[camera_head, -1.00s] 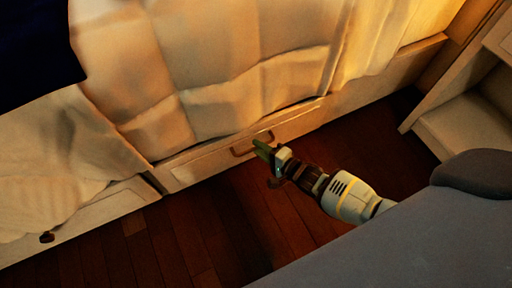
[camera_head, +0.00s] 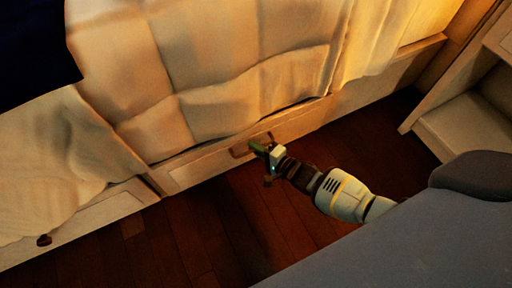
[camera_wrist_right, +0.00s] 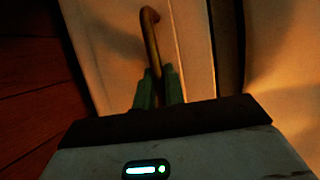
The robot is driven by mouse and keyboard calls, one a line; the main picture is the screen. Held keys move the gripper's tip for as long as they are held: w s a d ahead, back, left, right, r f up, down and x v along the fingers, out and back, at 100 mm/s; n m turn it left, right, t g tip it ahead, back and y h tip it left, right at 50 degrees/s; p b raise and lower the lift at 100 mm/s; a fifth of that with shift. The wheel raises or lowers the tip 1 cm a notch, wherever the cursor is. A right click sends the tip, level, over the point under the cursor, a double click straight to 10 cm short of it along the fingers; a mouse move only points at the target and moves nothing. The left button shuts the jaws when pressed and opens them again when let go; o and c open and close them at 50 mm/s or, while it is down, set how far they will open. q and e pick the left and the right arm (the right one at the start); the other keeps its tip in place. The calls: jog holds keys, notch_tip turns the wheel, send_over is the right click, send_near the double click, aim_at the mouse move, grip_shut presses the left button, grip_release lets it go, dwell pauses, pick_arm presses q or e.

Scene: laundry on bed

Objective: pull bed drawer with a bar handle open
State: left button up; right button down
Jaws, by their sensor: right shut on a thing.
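The bed drawer (camera_head: 205,169) is a pale wooden front low on the bed's side, under the hanging bedspread. Its bar handle (camera_head: 237,152) is brown and partly hidden by my right gripper (camera_head: 258,148). In the right wrist view the handle (camera_wrist_right: 150,32) runs down between the green fingers of my right gripper (camera_wrist_right: 159,88), which are shut on it. The drawer front also shows in the right wrist view (camera_wrist_right: 188,30). I see no clear gap that shows the drawer pulled out. My left gripper is not in view.
The bedspread (camera_head: 220,70) hangs just above the drawer. Dark wooden floor (camera_head: 200,235) lies clear in front. A pale shelf unit (camera_head: 465,125) stands at the right.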

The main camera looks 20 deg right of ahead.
jog(key=s+d+p, duration=0.1)
jog(key=s+p, duration=0.5)
jog(key=s, duration=2.6)
jog(key=shift+s+p, duration=0.15)
jog(key=shift+p, duration=0.15)
jog(key=c, duration=1.5)
grip_release()
jog(key=shift+s+d, duration=0.1)
jog(key=p+v, duration=0.1)
jog(key=v, duration=0.6)
jog(key=shift+s, duration=0.25)
